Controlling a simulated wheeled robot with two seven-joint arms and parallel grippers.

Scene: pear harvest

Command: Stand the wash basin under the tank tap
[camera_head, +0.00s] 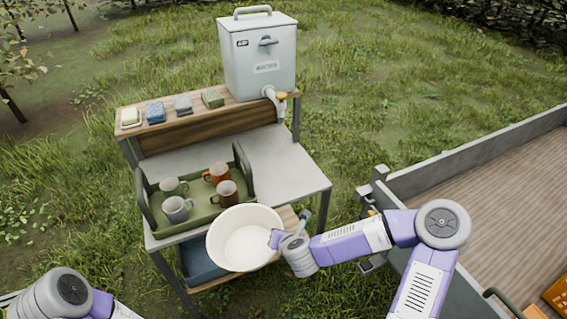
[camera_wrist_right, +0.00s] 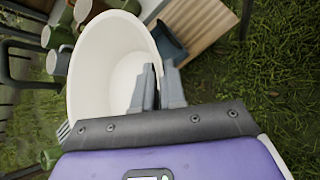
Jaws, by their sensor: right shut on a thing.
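The white wash basin (camera_head: 243,237) is held by my right gripper (camera_head: 284,240), which is shut on its right rim. The basin is at the front edge of the grey table, partly in front of it and tilted a little. In the right wrist view the basin (camera_wrist_right: 97,75) fills the left side, with the right gripper's fingers (camera_wrist_right: 158,88) at its rim. The grey water tank (camera_head: 258,60) stands on the raised wooden shelf at the back. Its tap (camera_head: 275,96) sticks out over the table's back right. My left arm shows at bottom left; its gripper is out of view.
A green tray (camera_head: 199,213) with several mugs takes up the table's left front. The grey tabletop (camera_head: 285,160) is clear at the right, below the tap. Soaps and cloths (camera_head: 155,112) lie on the shelf. A blue bin (camera_head: 200,262) sits on the lower shelf. A trailer (camera_head: 480,150) stands at right.

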